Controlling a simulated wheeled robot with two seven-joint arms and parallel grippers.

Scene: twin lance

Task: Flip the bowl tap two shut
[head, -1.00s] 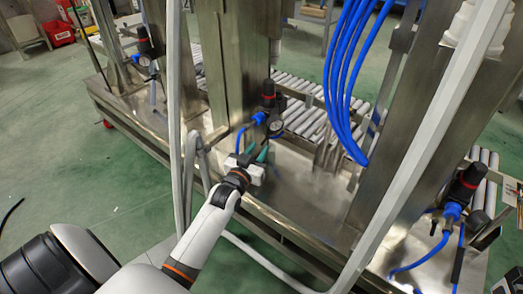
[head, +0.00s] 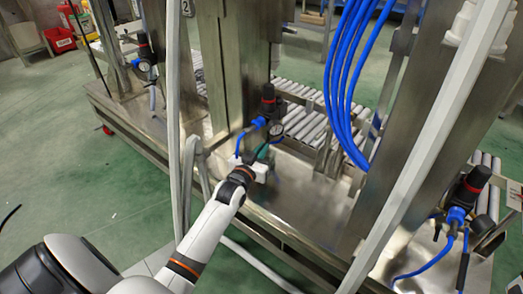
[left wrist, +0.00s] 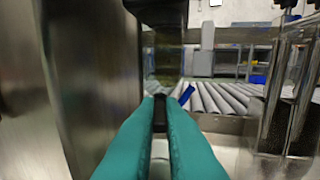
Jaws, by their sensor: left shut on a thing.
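A black filter-regulator with a red ring (head: 268,103) stands on the machine's middle post, with a round gauge (head: 276,128) and a blue fitting. My left gripper (head: 263,152) is just below it, its teal fingers partly hidden by its white body. In the left wrist view, the teal fingers (left wrist: 160,108) are close together, shut on a small dark piece (left wrist: 159,113), which looks like the tap under the bowl. The tap's handle angle cannot be told. A dark body above the fingers also shows (left wrist: 163,30). My right gripper is out of view.
Similar regulators stand at the left (head: 145,52) and the right (head: 466,190). Blue hoses (head: 345,80) hang right of the middle post. A grey slanted bar (head: 430,145) crosses in front.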

